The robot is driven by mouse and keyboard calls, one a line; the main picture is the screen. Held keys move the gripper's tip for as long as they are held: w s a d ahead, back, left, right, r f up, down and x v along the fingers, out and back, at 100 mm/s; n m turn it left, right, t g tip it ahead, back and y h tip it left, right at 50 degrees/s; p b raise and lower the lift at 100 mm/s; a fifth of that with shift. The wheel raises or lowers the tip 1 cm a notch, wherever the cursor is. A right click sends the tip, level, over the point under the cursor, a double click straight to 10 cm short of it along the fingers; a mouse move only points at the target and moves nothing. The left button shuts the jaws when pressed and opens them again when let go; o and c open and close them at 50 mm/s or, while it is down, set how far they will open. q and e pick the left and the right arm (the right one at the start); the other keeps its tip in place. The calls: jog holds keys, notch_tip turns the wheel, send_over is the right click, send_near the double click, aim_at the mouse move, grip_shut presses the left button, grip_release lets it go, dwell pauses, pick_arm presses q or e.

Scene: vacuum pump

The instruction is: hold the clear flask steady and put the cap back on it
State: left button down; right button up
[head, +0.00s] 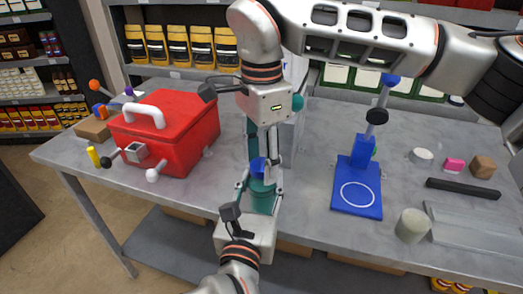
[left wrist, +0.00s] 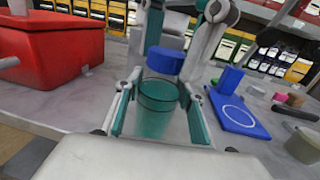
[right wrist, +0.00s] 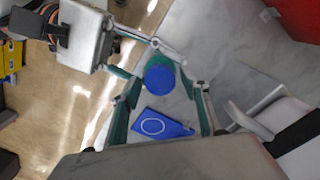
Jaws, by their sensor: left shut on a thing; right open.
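The clear flask (head: 263,200) looks teal and stands upright at the table's front edge. My left gripper (left wrist: 157,112) is shut around it, one finger on each side. The blue cap (head: 257,167) is at the flask's mouth; in the left wrist view the cap (left wrist: 165,61) looks slightly right of the rim's middle. The flask is mostly hidden under the cap in the right wrist view.
A red box (head: 170,130) with a white handle stands at the left. A blue stand (head: 357,193) with a white ring is right of the flask. A whitish cylinder (head: 412,225), a black bar (head: 462,190) and small blocks lie further right.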

jog(key=c, duration=1.2)
jog(key=shift+o, duration=0.2)
jog(key=m, duration=0.3)
jog(key=shift+m, duration=0.3)
jog(key=m, duration=1.1)
jog(key=shift+m, duration=0.4)
jog(key=m, duration=0.6)
jog(key=o, duration=1.2)
